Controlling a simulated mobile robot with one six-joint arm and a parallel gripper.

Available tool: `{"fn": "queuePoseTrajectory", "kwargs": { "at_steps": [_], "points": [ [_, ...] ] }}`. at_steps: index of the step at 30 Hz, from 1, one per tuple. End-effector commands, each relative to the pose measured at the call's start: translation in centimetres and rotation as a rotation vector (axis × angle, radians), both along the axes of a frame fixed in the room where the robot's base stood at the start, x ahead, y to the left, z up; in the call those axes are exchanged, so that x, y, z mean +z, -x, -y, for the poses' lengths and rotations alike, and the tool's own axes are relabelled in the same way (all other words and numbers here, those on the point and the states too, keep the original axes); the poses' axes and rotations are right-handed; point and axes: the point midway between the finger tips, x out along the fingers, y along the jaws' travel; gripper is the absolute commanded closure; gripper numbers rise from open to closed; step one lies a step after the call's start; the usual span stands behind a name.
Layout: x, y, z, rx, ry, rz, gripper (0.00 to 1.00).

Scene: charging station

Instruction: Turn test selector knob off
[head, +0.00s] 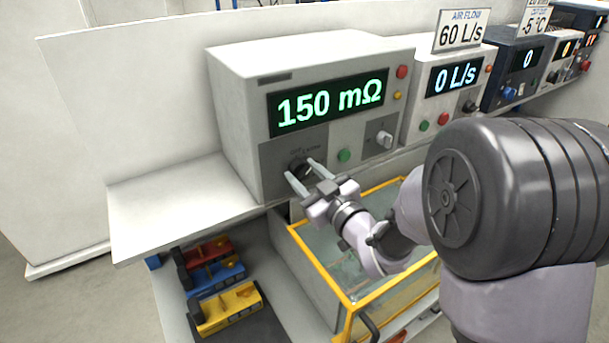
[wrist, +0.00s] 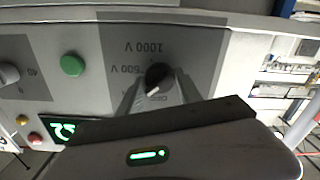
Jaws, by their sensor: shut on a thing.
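The test selector knob (head: 297,167) is a dark round knob on a grey plate, low on the front of the white tester (head: 235,125) whose green display reads 150 mΩ. In the upside-down wrist view, the black knob (wrist: 158,74) carries a white pointer mark. Labels for 1000 V, 500 V and OFF surround it; the pointer lies toward the OFF lettering, which is partly hidden. My gripper (head: 303,171) reaches the knob from the front, one finger on each side, shut on it.
A second knob (head: 384,139) and a green button (head: 344,156) sit to the right on the tester. A yellow-edged clear box (head: 318,268) stands below my gripper. Red, blue and yellow tools (head: 229,307) lie lower left. More instruments line the shelf to the right.

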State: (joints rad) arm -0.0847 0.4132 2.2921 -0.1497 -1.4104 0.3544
Motion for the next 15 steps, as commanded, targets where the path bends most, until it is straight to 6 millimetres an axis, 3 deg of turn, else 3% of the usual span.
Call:
{"fn": "queuePoseTrajectory", "kwargs": {
  "at_steps": [15],
  "points": [
    [-0.7, 0.01, -0.03, 0.0, 0.304, 0.21, 0.99]
  ]
}}
